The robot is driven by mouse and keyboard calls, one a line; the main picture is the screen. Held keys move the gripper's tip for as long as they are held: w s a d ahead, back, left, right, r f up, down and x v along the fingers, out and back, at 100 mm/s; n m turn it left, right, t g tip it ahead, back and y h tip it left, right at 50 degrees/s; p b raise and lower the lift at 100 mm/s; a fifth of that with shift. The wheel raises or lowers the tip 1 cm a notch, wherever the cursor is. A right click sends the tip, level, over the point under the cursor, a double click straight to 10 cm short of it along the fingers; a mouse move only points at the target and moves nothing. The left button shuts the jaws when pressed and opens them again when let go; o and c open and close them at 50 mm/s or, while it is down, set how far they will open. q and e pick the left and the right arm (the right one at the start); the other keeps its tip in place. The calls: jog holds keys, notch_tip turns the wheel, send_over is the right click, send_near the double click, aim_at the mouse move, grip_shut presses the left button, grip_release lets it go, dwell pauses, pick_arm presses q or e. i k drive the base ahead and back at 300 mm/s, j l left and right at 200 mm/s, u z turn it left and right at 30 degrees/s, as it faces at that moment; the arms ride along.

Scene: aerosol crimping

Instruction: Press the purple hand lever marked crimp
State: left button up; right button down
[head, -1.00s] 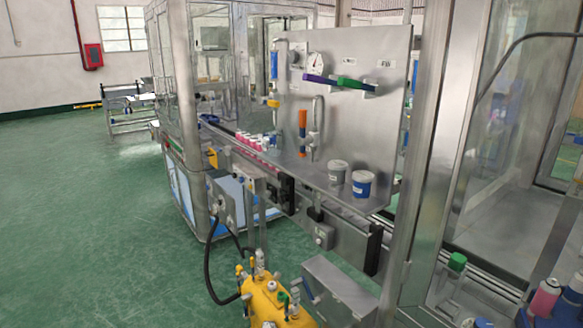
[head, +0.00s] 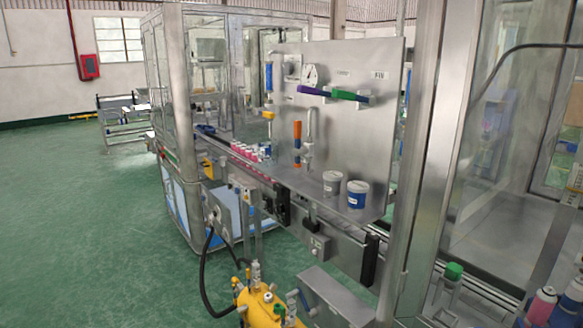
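The purple hand lever (head: 314,91) sticks out from the upright metal panel (head: 372,128), in its upper middle. A green lever (head: 343,95) sits just right of it, and the two look nearly in line. A small label is above them, too small to read. Neither of my grippers shows in the head view.
Two lidded tubs, a grey one (head: 332,184) and a blue one (head: 357,194), stand on the shelf below. An orange handle (head: 297,131) rises left of them. Pink cans (head: 247,150) line the conveyor. A yellow tank (head: 262,306) stands in front. Green floor (head: 80,220) is clear at left.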

aim_at(307, 90)
jog(key=z, duration=1.4)
jog(key=j, duration=0.55)
jog(key=k+j+z, duration=0.1)
jog(key=j, duration=1)
jog(key=k+j+z, duration=0.15)
jog(key=j, duration=0.35)
